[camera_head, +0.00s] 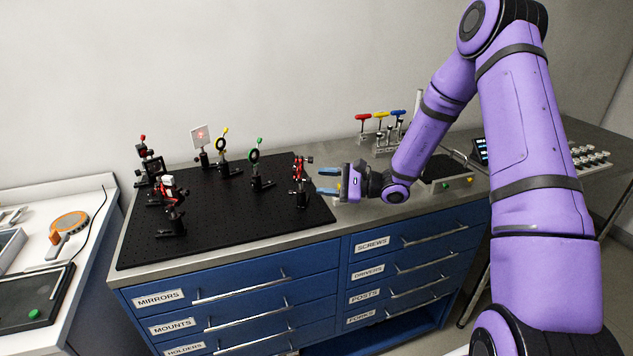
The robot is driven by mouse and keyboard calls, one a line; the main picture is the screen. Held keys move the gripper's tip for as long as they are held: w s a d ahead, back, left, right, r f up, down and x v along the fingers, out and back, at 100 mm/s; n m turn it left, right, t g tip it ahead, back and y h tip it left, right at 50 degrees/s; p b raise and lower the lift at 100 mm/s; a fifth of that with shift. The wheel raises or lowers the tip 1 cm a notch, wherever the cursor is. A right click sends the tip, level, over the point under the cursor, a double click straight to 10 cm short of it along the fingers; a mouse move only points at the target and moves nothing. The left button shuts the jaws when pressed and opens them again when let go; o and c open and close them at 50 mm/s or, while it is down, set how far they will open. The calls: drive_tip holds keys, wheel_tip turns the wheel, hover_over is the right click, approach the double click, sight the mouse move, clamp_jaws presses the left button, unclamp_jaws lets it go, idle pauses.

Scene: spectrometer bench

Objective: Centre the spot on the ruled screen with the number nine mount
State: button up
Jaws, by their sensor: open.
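The white ruled screen (197,131) stands on a post at the back of the black breadboard (225,235). A reddish spot shows on its face, but its exact place against the ruling is too small to read. My gripper (326,181) points left, its blue-tipped fingers open and empty. It is just right of a red and black mount (300,172) at the board's right side; a small gap seems to separate them. Other mounts with red parts stand at the left, including a front one (170,190) and a back one (152,167). No mount number is legible.
Yellow-topped (223,150) and green-topped (255,157) ring mounts stand mid-board. A rack of coloured T-handle drivers (381,128) stands behind my forearm. The board's front middle is clear. Blue labelled drawers (240,290) are below the bench.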

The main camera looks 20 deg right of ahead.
drive_tip(key=v, duration=0.8)
drive_tip(key=s+a+r+n+g+h, duration=0.3)
drive_tip(key=s+a+r+n+g, duration=0.15)
drive_tip(key=s+r, duration=0.25)
drive_tip(key=s+a+r+n+g+h, duration=0.2)
drive_tip(key=s+a+r+n+g, duration=0.2)
drive_tip(key=s+r+n, duration=0.15)
drive_tip(key=s+d+r+n+t+h, duration=0.2)
drive_tip(key=s+r+h, duration=0.3)
drive_tip(key=s, duration=0.4)
drive_tip(key=s+d+r+n+t+h, duration=0.2)
drive_tip(key=s+r+h, duration=0.4)
drive_tip(key=s, duration=0.4)
drive_tip(key=shift+s+d+r+n+t, duration=0.3)
drive_tip(key=shift+d+r+n+t, duration=0.15)
drive_tip(key=shift+r+t, duration=0.35)
drive_tip(key=shift+f, duration=0.15)
